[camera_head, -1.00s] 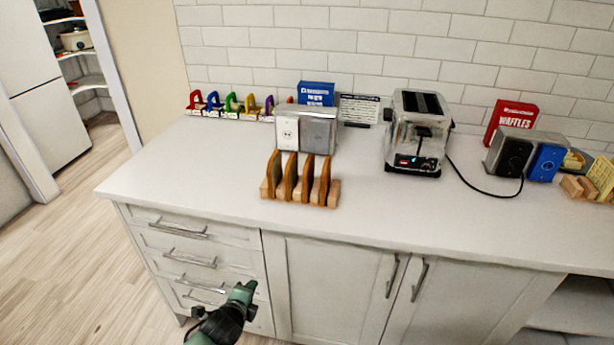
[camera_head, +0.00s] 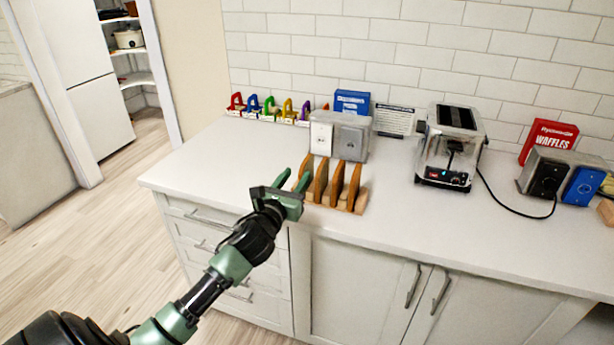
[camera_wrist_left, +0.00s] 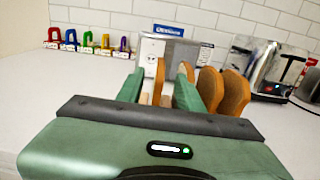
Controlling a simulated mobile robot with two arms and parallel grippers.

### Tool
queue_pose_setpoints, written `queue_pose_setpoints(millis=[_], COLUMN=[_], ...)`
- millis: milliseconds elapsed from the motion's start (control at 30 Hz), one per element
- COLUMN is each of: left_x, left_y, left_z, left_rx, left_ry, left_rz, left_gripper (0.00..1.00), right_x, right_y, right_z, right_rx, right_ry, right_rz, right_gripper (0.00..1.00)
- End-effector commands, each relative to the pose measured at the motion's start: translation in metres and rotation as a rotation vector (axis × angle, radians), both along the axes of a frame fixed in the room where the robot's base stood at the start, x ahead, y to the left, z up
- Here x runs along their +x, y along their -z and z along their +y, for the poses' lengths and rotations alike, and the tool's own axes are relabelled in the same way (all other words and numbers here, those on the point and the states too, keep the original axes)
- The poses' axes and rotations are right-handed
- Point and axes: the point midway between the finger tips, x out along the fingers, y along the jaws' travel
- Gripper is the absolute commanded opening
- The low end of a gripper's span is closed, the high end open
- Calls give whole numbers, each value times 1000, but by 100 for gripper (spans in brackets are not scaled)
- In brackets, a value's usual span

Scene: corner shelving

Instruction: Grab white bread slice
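Several brown-crusted bread slices (camera_head: 337,182) stand upright in a row in a wooden rack (camera_head: 358,208) on the counter. They also show in the left wrist view (camera_wrist_left: 235,95). Which slice is white bread I cannot tell. My left gripper (camera_head: 293,181) is open at the left end of the rack. In the left wrist view its two green fingers (camera_wrist_left: 158,93) point at the row, with the leftmost slice (camera_wrist_left: 159,80) seen in the gap between them. The right finger partly covers the second slice. No contact is clear. My right gripper is out of view.
A chrome toaster (camera_head: 450,145) stands to the right with a black cord. Behind the rack is a grey-and-white box (camera_head: 340,135) and a blue package (camera_head: 352,103). Coloured padlock-like items (camera_head: 270,107) line the wall. A red waffles box (camera_head: 547,142) is far right. Counter left of the rack is clear.

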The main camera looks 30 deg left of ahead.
Motion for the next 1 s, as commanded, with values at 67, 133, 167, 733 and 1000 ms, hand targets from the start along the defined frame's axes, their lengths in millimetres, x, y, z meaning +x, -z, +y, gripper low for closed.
queue_pose_setpoints(millis=[67, 133, 167, 733, 1000], left_x=[10, 17, 20, 66, 66], left_y=[-1, -1, 0, 5, 5], left_z=[2, 4, 4, 15, 15], left_rx=[-2, -5, -6, -6, -7], left_ry=[-2, -2, -1, 0, 0], left_rz=[0, 0, 0, 2, 2], left_gripper=[37, 37, 37, 37, 0], right_x=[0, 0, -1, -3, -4], right_y=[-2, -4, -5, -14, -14], right_z=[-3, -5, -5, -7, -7], right_rx=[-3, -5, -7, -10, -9], right_ry=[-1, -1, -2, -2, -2], right_rz=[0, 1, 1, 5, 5], right_gripper=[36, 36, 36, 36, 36])
